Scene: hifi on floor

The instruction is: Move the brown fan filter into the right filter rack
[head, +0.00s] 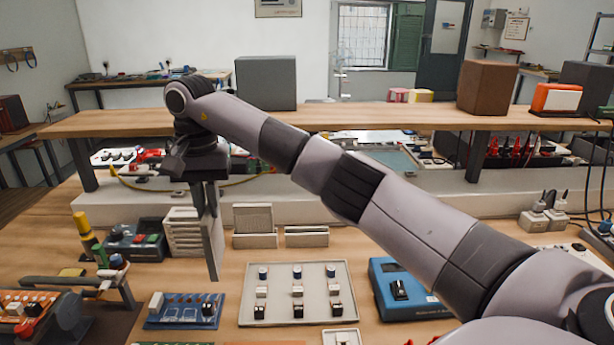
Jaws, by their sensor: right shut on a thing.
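My right gripper (211,272) hangs fingers-down left of centre, over the bench. It is shut on a thin panel (212,235), seen almost edge-on; I take this for the fan filter, but its brown colour is not clear. Two low pale slotted racks stand behind the trays. The left rack (253,241) has a pale panel upright in it. The right filter rack (306,241) is lower and shows no tall panel. The gripper is left of both racks and apart from the right one. My left gripper is not in view.
A white stacked-slot unit (184,236) stands close beside the gripper. In front are a blue board (185,311), a pale tray (245,317) of small parts and a blue meter (385,274).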

